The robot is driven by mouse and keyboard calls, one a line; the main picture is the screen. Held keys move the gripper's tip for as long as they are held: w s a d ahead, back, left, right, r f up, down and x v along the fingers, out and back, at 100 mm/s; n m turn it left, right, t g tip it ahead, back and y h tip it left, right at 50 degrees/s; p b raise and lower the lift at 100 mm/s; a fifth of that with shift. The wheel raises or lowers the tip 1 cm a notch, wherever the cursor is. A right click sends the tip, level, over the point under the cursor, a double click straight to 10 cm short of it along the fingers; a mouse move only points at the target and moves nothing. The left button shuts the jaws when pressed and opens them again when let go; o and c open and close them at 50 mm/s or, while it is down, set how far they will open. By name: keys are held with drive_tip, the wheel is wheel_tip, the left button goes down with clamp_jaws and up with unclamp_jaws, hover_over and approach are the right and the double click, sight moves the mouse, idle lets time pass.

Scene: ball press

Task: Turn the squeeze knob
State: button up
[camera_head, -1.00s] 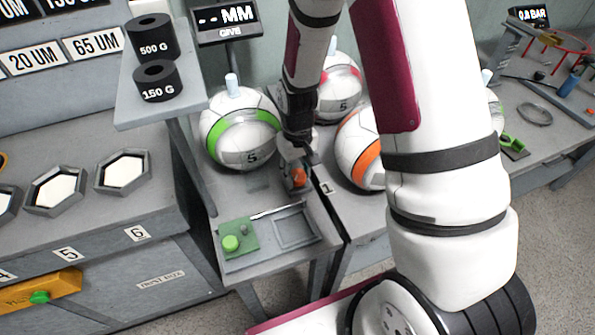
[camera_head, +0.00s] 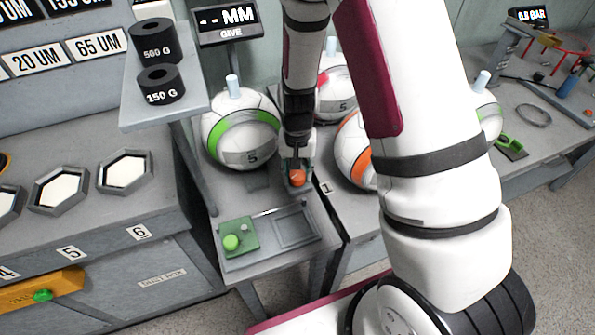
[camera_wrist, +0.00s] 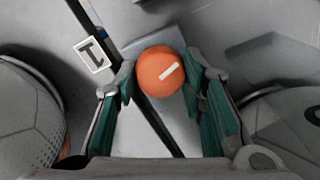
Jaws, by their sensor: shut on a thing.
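The squeeze knob is a round orange knob (camera_head: 298,177) on the grey bench in front of the balls. In the wrist view the orange knob (camera_wrist: 158,82) shows a short white bar on its face, tilted up to the right. My gripper (camera_head: 297,163) comes down at the knob from behind. In the wrist view the green-padded fingers of my gripper (camera_wrist: 161,72) are at the knob's left and right sides, shut on it. The knob's base is partly hidden. A white ball with a green band (camera_head: 241,128) stands left of the gripper.
A ball with an orange band (camera_head: 356,150) stands close on the right. A shelf with black weights (camera_head: 160,85) overhangs at the left.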

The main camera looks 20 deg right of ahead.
idle(0.3)
drive_tip(key=o, duration=1.1)
drive_tip(key=shift+o, duration=0.2)
wheel_tip(320, 180, up, 12)
drive_tip(key=shift+r, duration=0.1)
wheel_tip(320, 180, up, 10)
drive_tip(key=n+t+p, duration=0.1)
drive_tip(key=p, duration=0.1)
hover_over(297, 174)
drive_tip(key=s, duration=0.5)
drive_tip(key=s+r+n+t+p, duration=0.1)
drive_tip(key=s+r+n, duration=0.1)
drive_tip(key=s+r, duration=0.5)
drive_tip(key=s+r+n+t+p, duration=0.2)
drive_tip(key=s+r, duration=0.5)
drive_tip(key=s, duration=0.6)
drive_tip(key=shift+s+d+r, duration=0.2)
drive_tip(key=shift+d+r, duration=0.05)
drive_tip(key=shift+r, duration=0.05)
